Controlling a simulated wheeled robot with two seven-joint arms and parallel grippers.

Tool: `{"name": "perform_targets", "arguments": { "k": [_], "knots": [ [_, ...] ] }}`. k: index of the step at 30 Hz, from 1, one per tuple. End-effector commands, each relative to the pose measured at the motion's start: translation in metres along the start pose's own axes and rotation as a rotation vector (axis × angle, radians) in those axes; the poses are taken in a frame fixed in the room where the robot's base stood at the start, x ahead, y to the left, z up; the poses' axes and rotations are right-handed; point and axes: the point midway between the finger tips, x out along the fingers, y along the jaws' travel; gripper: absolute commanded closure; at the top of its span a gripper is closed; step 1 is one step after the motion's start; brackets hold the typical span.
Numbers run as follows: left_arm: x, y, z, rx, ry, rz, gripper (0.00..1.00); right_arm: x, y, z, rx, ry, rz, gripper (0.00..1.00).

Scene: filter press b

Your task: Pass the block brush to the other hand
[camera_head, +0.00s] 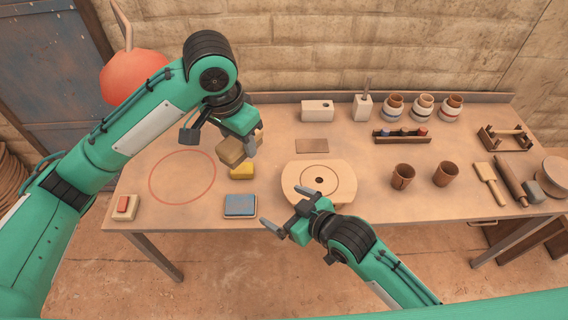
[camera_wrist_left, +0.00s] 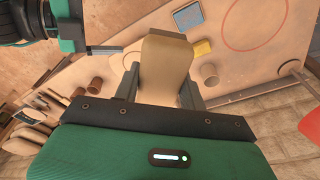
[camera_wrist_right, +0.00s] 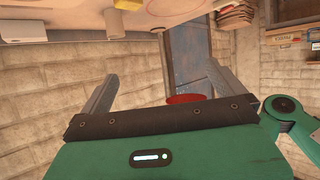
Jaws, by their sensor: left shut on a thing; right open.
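The block brush (camera_head: 232,151) is a tan, blocky piece. My left gripper (camera_head: 222,137) is shut on it and holds it above the table, over the area right of the red ring. It fills the space between the fingers in the left wrist view (camera_wrist_left: 166,62). My right gripper (camera_head: 291,211) is open and empty, low and to the right of the brush, by the front edge of the round wooden board. Its two fingers stand wide apart with nothing between them in the right wrist view (camera_wrist_right: 160,88). The brush's bristles cannot be made out.
A yellow block (camera_head: 242,170) and a blue pad (camera_head: 240,205) lie below the brush. The round board (camera_head: 300,178) is between the grippers. Cups (camera_head: 403,176), jars and tools stand to the right. A red-topped box (camera_head: 124,207) is at the front left; the red ring's inside is clear.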

Motion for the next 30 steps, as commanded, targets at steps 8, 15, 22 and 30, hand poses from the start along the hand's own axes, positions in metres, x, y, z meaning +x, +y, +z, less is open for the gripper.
{"name": "perform_targets", "arguments": {
  "k": [8,15,22,30],
  "knots": [
    [0.0,0.0,0.0,0.0,0.0,0.0,0.8,-0.061,-0.01,-0.123,-0.007,0.334,-0.108,0.0],
    [0.0,0.0,0.0,0.0,0.0,0.0,0.8,-0.085,-0.014,-0.16,-0.007,0.448,-0.143,0.0],
    [0.0,0.0,0.0,0.0,0.0,0.0,0.8,-0.068,-0.016,-0.172,-0.006,0.458,-0.144,0.0],
    [0.0,0.0,0.0,0.0,0.0,0.0,0.8,-0.028,-0.023,-0.191,-0.006,0.456,-0.144,0.0]
  ]
}}
